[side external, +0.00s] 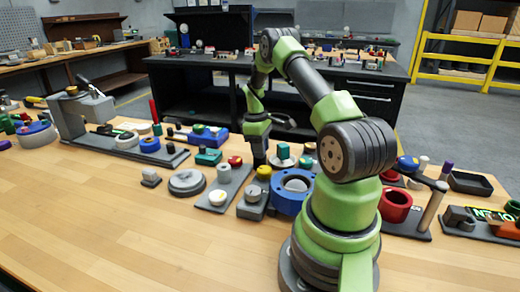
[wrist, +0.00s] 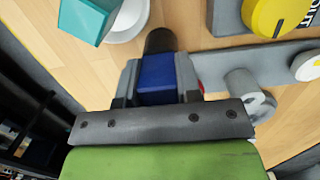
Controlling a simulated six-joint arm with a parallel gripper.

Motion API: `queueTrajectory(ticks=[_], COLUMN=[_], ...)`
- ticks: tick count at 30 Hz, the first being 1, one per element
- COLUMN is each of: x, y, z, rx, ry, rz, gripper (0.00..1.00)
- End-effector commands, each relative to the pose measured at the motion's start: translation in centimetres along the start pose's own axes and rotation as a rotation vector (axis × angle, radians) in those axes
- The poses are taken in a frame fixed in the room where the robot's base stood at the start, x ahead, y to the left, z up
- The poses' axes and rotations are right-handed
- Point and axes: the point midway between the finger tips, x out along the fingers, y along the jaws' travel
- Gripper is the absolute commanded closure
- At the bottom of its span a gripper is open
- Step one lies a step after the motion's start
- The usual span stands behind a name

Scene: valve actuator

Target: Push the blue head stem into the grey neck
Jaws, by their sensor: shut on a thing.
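My gripper (side external: 259,158) points down over the row of parts on the bench. In the wrist view my gripper (wrist: 158,85) is shut on a blue block, the blue head (wrist: 157,75), with a dark round stem (wrist: 160,40) beyond its far side. The side view does not show the blue piece clearly. A short upright grey cylinder (wrist: 243,88), perhaps the grey neck, stands on a grey plate to the right of the jaws; it also shows in the side view (side external: 224,173). The stem is apart from this cylinder.
On the same plate are a white button (wrist: 308,65) and a red knob (side external: 235,161). A yellow knob (wrist: 280,14) on a grey block and a teal block (wrist: 88,18) on a pale disc are close by. A blue flange (side external: 288,203) stands nearer my base. The bench front is clear.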

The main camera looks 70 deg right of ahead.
Motion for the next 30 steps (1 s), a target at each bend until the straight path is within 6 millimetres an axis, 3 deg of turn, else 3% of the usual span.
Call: queueTrajectory(ticks=[5,17,20,30], x=[-1.4,-8.9,-10.1,-12.6], y=[0.1,-0.1,-1.4,-9.4], z=[0.1,0.9,-0.1,-5.0], rx=[0.001,-0.009,-0.074,-0.473], ry=[0.003,0.002,0.002,0.001], rz=[0.003,0.005,0.011,0.058], gripper=[0.95,0.95,0.95,0.95])
